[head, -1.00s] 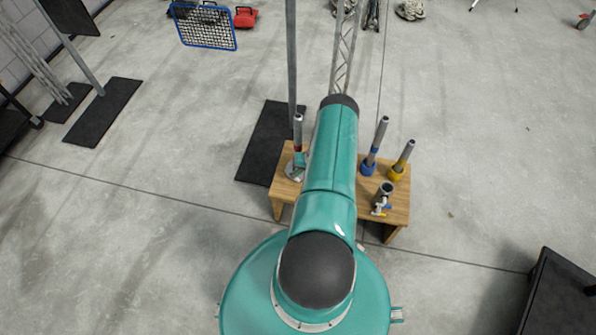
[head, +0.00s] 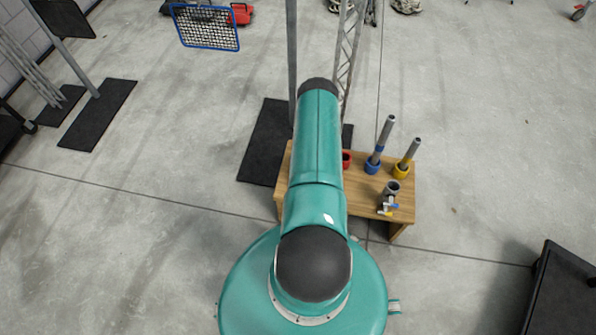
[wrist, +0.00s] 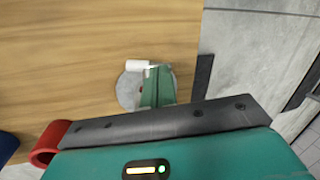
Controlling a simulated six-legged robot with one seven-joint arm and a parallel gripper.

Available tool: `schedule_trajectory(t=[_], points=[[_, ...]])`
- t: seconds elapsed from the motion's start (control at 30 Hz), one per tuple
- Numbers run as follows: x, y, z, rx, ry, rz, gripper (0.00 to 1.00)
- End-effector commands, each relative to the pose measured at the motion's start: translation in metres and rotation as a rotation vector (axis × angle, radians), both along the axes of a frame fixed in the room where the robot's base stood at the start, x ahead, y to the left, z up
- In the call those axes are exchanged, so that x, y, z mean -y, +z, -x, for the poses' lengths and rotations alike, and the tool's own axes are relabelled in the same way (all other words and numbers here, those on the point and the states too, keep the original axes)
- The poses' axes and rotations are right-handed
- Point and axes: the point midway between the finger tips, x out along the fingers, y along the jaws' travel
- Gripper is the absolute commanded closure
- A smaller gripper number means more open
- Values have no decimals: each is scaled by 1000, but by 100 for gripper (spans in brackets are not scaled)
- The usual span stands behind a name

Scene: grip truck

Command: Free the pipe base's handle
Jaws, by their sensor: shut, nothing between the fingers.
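The pipe base shows in the wrist view as a round grey disc (wrist: 127,90) on the wooden table. A short pale cylinder (wrist: 138,65) lies at its upper edge, and a little red shows on its right side. I cannot tell whether the pale cylinder is the handle. My gripper (wrist: 158,72) is shut and empty; its teal fingers reach over the disc and hide part of it. I cannot tell whether they touch it. In the head view my arm hides the gripper and the base.
The wooden table (head: 355,195) holds a red cup (head: 347,159), a blue cup (head: 372,167) and a yellow cup (head: 401,171), the last two with tilted pipes. A grey fitting (head: 390,192) stands at the front right. A tall pole (head: 292,60) rises behind.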

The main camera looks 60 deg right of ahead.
Motion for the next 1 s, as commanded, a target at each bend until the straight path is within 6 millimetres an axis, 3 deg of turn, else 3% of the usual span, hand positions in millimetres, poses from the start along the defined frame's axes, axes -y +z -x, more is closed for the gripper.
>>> schedule_trajectory(t=[1.0], points=[[-6, -3, -17, 0, -1, 1, 100]])
